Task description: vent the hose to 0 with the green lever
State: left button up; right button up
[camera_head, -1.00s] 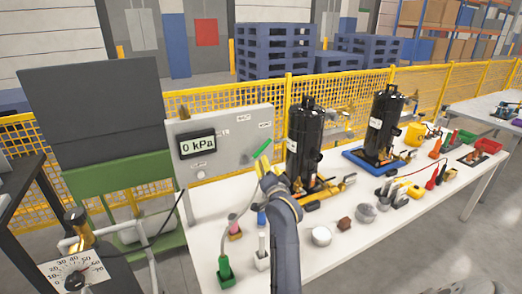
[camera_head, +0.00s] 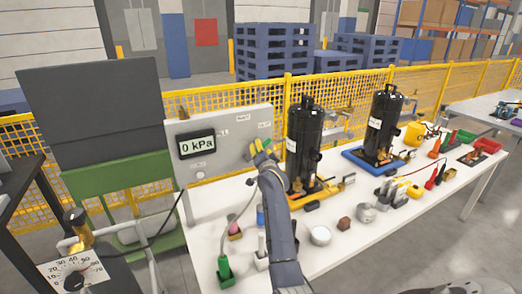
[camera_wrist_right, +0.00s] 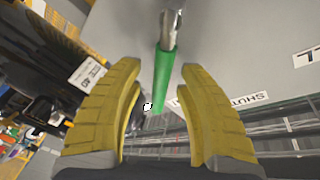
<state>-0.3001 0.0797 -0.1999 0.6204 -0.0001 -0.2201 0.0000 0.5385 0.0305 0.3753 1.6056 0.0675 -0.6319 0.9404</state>
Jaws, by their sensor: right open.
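The green lever (camera_wrist_right: 164,75) hangs from a metal stem on the grey panel (camera_head: 222,138). In the head view its green handle (camera_head: 267,143) is partly hidden by my yellow right fingers. My right gripper (camera_head: 262,148) is open in front of the panel. In the right wrist view the lever lies between the two spread yellow fingers (camera_wrist_right: 160,110), apart from both. The panel's display (camera_head: 197,145) reads 0 kPa. A label (camera_wrist_right: 240,102) beside the lever appears upside down and reads SHUT. My left gripper is not in view.
A black compressor (camera_head: 305,145) stands just right of my right gripper, and a second (camera_head: 384,125) stands behind it. A hose (camera_head: 237,215) runs down beside my arm. Small pots and a green block (camera_head: 225,272) stand on the white table (camera_head: 335,262). Yellow mesh fencing (camera_head: 440,95) runs behind.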

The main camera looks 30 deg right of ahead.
jog(key=shift+w, duration=0.1)
jog(key=shift+c, duration=0.5)
grip_shut()
